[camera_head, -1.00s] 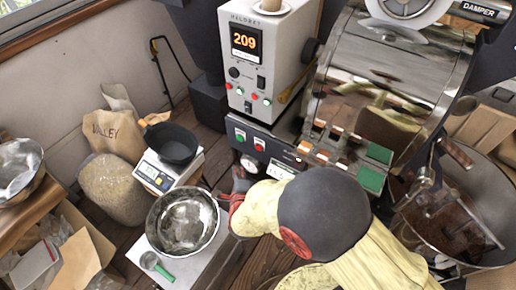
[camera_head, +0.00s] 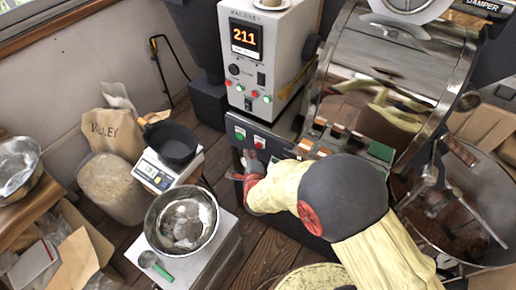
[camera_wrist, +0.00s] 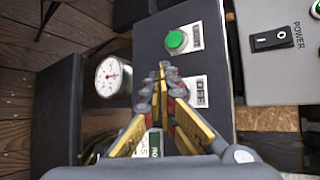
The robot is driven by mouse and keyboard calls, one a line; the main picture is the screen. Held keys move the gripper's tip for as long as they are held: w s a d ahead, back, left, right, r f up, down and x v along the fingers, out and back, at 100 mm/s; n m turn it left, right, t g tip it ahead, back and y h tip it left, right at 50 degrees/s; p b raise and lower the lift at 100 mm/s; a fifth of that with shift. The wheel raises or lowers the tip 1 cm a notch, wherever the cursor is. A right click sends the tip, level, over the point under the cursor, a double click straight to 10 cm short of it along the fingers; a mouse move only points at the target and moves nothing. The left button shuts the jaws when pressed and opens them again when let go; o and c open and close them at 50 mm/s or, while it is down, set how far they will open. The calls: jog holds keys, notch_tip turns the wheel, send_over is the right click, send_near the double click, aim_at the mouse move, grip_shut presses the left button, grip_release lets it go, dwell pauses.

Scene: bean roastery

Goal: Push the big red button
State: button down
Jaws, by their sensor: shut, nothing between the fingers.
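The red button (camera_head: 259,143) sits on the dark control panel (camera_head: 276,147) below the grey roaster controller, right of a green button (camera_head: 240,134). My gripper (camera_head: 246,160) is shut and empty, just below and left of the red button in the head view. In the wrist view, the shut fingertips (camera_wrist: 161,68) lie over the panel beside the OFF label (camera_wrist: 198,92). The green button (camera_wrist: 176,40) shows clear beyond them. The red button is mostly hidden behind the fingers there; I cannot tell whether they touch it.
A round gauge (camera_wrist: 112,77) stands left of the fingers in the wrist view. The grey controller (camera_head: 266,55) with small coloured buttons is above the panel. A metal bowl (camera_head: 155,222), a scale (camera_head: 155,172) and the steel drum (camera_head: 395,65) are nearby.

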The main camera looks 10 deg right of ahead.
jog(key=shift+w+d, duration=0.4)
jog(key=shift+w, duration=0.05)
dwell(1.2)
jog(key=shift+w+d+b, duration=0.25)
jog(key=shift+w+b, duration=0.05)
jog(key=shift+b, duration=0.3)
jog(key=shift+w+d+b, duration=0.25)
jog(key=shift+w+b, duration=0.1)
dwell(0.5)
dwell(0.3)
jog(key=shift+s+a, duration=0.5)
jog(key=shift+s, duration=0.2)
jog(key=s+a, duration=0.1)
jog(key=s, duration=0.1)
jog(key=s+a, duration=0.2)
dwell(0.4)
